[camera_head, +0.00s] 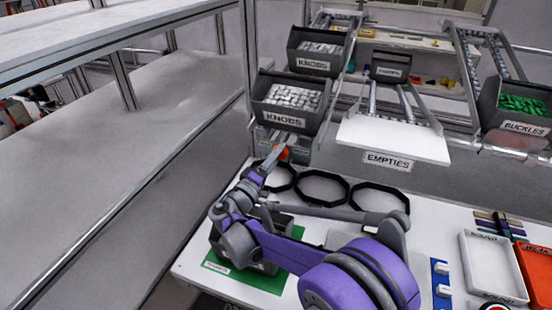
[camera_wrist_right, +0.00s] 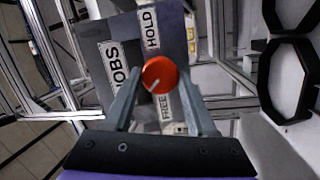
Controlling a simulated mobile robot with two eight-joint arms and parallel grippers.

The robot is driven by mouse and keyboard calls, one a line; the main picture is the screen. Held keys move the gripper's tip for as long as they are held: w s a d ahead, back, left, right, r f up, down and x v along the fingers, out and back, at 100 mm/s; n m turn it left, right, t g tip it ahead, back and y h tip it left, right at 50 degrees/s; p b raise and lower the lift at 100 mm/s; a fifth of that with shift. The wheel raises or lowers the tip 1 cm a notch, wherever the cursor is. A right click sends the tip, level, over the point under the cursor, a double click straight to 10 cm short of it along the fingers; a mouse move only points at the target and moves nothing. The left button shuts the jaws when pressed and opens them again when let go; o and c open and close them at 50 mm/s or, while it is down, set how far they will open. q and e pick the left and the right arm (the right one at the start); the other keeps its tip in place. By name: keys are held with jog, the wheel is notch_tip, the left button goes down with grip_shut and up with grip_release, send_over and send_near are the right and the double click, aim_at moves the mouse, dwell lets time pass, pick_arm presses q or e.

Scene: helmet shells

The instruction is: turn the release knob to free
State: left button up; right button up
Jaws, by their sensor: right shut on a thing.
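The release knob (camera_head: 282,152) is orange-red and sits below the lower KNOBS bin at the back of the bench. In the right wrist view the knob (camera_wrist_right: 159,73) is round, with a white pointer line toward its lower left. A HOLD label (camera_wrist_right: 150,30) is above it and a FREE label (camera_wrist_right: 165,104) is below it. The pointer lies nearer the FREE side. My right gripper (camera_head: 278,155) reaches up to the knob and is shut on it, one finger at each side. My left gripper is not in view.
Two KNOBS bins (camera_head: 291,97) hang above the knob. An EMPTIES chute (camera_head: 392,137) is to the right, and a BUCKLES bin (camera_head: 514,105) farther right. Black rings (camera_head: 322,187) lie on the bench close by. A white tray (camera_head: 492,266) stands front right.

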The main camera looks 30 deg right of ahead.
jog(key=shift+n, duration=0.4)
dwell(0.4)
jog(key=o, duration=1.3)
jog(key=shift+o, duration=0.2)
jog(key=b+v, duration=0.1)
jog(key=v, duration=1)
jog(key=shift+f, duration=0.15)
